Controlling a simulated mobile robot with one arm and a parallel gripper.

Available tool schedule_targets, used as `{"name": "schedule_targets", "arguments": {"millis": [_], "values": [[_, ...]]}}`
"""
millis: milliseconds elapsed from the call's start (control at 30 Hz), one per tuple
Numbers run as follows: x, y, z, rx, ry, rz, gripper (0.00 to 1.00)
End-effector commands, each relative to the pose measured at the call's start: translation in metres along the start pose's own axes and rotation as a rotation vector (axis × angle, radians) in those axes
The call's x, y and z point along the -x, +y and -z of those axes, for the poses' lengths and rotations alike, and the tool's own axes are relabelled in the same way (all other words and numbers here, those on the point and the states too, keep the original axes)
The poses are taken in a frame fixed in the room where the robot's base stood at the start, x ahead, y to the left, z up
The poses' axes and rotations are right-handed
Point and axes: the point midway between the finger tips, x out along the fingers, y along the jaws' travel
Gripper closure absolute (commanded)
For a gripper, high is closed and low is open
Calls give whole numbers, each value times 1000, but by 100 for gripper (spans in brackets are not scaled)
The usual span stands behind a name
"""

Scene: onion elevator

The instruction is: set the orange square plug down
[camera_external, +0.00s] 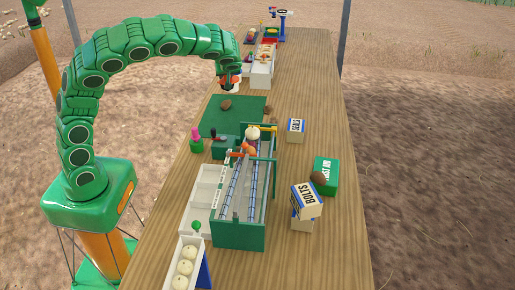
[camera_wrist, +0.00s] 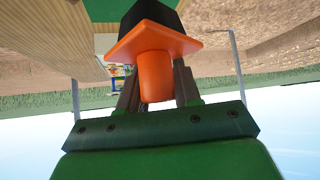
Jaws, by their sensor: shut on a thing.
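The orange square plug (camera_wrist: 154,48) is between the fingers of my gripper (camera_wrist: 157,88) in the wrist view. It has a wide square flange, a round orange stem toward my palm and a black block at its far end. My gripper is shut on the stem. In the outside view my gripper (camera_external: 230,82) hangs above the table, just behind the green mat (camera_external: 228,107). A little orange shows there, but the plug is small and partly hidden by the arm.
In front stand the green-framed elevator (camera_external: 238,236), a white tray (camera_external: 202,198) and a pink-topped bottle (camera_external: 196,140). Boxes (camera_external: 306,200) stand at the right. White bins (camera_external: 262,72) are behind. The table's (camera_external: 310,75) back right is clear.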

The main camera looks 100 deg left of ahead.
Motion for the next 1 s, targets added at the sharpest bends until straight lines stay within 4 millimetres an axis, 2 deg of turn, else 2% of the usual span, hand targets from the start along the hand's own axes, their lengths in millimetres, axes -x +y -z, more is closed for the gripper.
{"name": "schedule_targets", "arguments": {"millis": [267,500,700,1000], "values": [[-32,-33,32,77,5,76,98],[-70,-33,-11,67,3,78,98],[-96,-33,-38,69,5,75,98],[-114,-23,-51,70,4,72,98]]}}
